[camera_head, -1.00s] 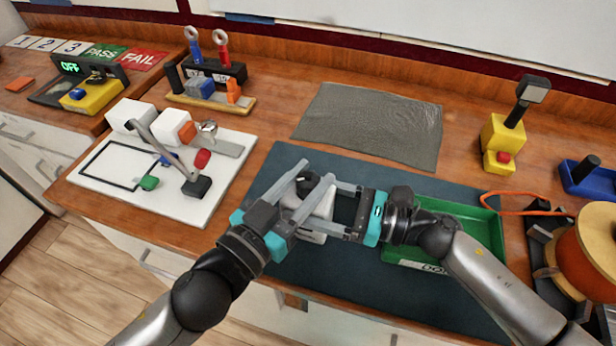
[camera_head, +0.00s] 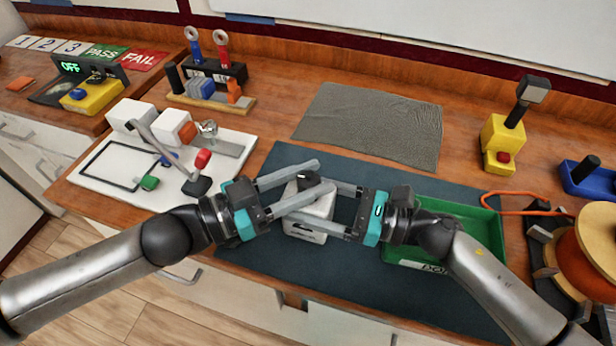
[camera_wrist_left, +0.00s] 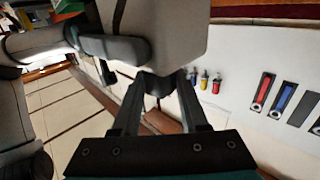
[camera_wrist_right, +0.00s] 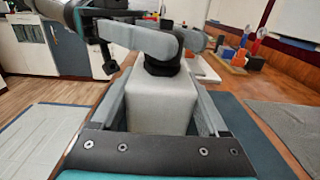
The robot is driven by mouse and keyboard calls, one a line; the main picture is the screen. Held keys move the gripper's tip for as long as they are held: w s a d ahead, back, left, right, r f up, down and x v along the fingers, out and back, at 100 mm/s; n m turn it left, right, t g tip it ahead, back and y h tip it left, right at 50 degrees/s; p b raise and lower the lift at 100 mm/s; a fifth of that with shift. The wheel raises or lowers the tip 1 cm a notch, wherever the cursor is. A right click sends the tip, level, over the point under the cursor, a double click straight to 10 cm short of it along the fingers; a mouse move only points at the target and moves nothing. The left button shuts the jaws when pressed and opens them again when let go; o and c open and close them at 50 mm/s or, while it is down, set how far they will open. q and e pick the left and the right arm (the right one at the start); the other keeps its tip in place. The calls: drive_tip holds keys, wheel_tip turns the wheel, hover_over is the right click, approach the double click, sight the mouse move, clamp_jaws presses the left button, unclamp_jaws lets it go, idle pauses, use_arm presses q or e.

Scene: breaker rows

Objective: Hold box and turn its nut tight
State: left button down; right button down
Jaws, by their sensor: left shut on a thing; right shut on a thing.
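A pale grey-white box (camera_head: 306,232) stands on the dark mat, with a black nut (camera_head: 303,176) on its top. My right gripper (camera_head: 311,201) comes from the right and is shut on the box, one finger along each side. The box also fills the middle of the right wrist view (camera_wrist_right: 160,100). My left gripper (camera_head: 321,176) comes from the left above the box and is shut on the nut, its fingers partly hiding it. In the left wrist view the black nut (camera_wrist_left: 158,84) sits between the fingertips, against the box (camera_wrist_left: 165,30).
A green tray (camera_head: 470,222) lies right of the box, partly behind my right arm. A white board with a lever fixture (camera_head: 105,185) is at the left. A grey mat (camera_head: 370,125) lies behind. An orange spool (camera_head: 590,250) stands at the right edge.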

sight(308, 178)
use_arm(q)
drive_tip(key=m+g+h, duration=0.1)
drive_tip(key=m+g, duration=0.1)
drive_tip(key=g, duration=0.1)
drive_tip(key=shift+m+g, duration=0.3)
drive_tip(key=shift+g, duration=0.1)
drive_tip(key=shift+d+m+g+h, duration=0.1)
drive_tip(key=shift+m+g+h, duration=0.4)
drive_tip(key=shift+m+g, duration=1.35)
drive_tip(key=shift+n+g, duration=0.25)
drive_tip(key=shift+g, duration=0.4)
drive_tip(key=shift+c, duration=2.1)
unclamp_jaws()
wheel_tip(308, 178, up, 10)
drive_tip(key=shift+r, duration=0.1)
